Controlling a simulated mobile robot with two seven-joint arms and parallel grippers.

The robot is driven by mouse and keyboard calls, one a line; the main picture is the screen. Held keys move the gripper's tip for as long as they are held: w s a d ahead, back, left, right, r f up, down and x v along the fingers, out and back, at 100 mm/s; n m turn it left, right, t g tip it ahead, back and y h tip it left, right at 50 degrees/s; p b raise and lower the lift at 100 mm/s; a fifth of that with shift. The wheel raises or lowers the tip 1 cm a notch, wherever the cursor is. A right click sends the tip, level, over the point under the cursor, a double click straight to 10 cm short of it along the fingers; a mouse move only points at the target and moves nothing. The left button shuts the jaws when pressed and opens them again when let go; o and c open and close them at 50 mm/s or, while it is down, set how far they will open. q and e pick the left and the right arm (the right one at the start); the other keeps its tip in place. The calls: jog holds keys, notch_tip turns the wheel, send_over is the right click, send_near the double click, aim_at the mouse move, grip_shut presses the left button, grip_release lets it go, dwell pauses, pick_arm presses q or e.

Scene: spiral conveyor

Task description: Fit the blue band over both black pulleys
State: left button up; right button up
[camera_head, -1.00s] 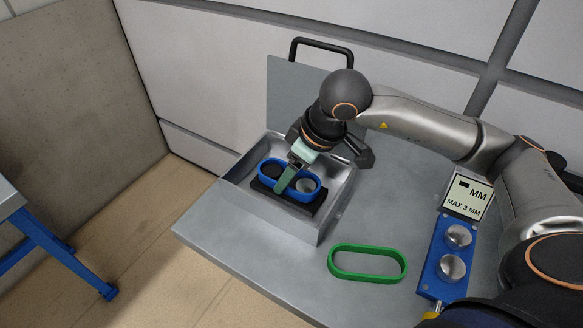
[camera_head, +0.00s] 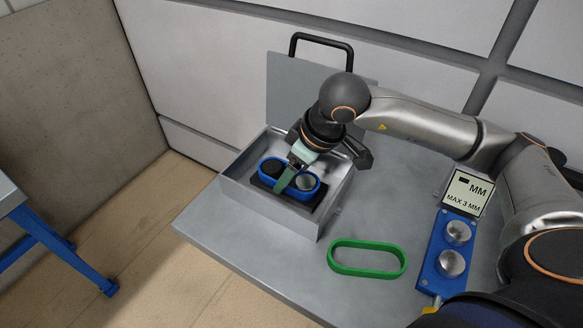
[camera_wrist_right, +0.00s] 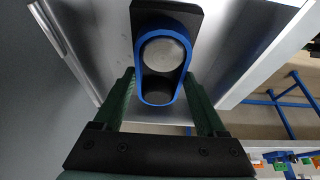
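The blue band (camera_head: 263,176) is in an open metal box and runs around both pulleys on a black base (camera_head: 312,204). One pulley has a silver top (camera_head: 307,184); the other looks dark (camera_head: 271,168). How far down the band sits is unclear. My right gripper (camera_head: 289,180) reaches down from above, its green fingers across the middle of the band. In the right wrist view the gripper (camera_wrist_right: 160,80) has a finger against each long side of the blue band (camera_wrist_right: 138,62). My left gripper is not in view.
The metal box (camera_head: 262,214) has walls close around the base. A green band (camera_head: 367,273) lies on the table (camera_head: 250,246). A blue fixture (camera_head: 438,275) with two silver discs and a "MAX 3 MM" sign (camera_head: 467,194) stands at right. A grey panel with a black handle (camera_head: 320,42) rises behind.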

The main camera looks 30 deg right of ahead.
jog(key=o, duration=0.4)
jog(key=shift+c, duration=0.2)
jog(key=v, duration=1.2)
jog(key=shift+r, duration=0.2)
jog(key=shift+d, duration=0.1)
